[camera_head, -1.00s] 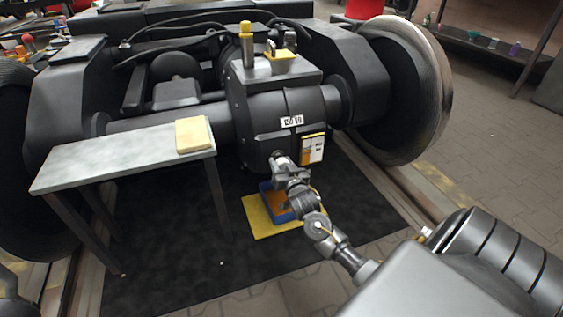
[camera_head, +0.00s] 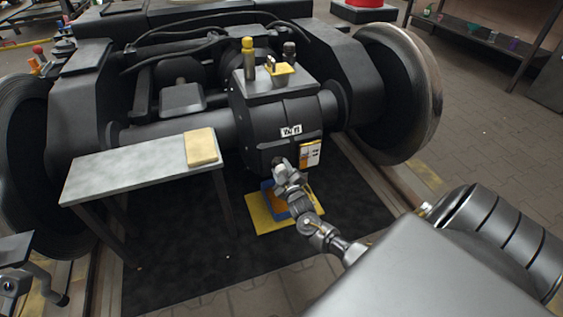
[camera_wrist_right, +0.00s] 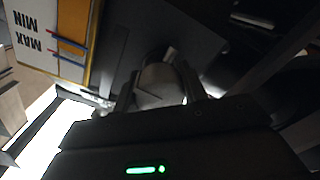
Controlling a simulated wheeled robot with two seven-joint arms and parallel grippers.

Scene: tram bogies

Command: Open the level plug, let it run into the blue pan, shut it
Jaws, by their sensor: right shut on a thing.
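The dark gearbox (camera_head: 285,112) sits on the axle between the two wheels. My right gripper (camera_head: 279,166) is at the lower front of the gearbox. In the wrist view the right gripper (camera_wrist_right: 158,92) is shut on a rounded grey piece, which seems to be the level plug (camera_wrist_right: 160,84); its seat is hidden. The blue pan (camera_head: 266,185) stands on the floor below, with an orange-brown inside, partly hidden by my right arm. I cannot make out any running oil. My left gripper is not clearly in view.
A yellow mat (camera_head: 262,217) lies under the pan. A grey bench (camera_head: 130,168) with a yellow block (camera_head: 201,147) stands left of the gearbox. A MIN/MAX plate (camera_wrist_right: 60,35) is close beside the gripper. Dark jointed parts (camera_head: 14,286) at the lower left are unclear.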

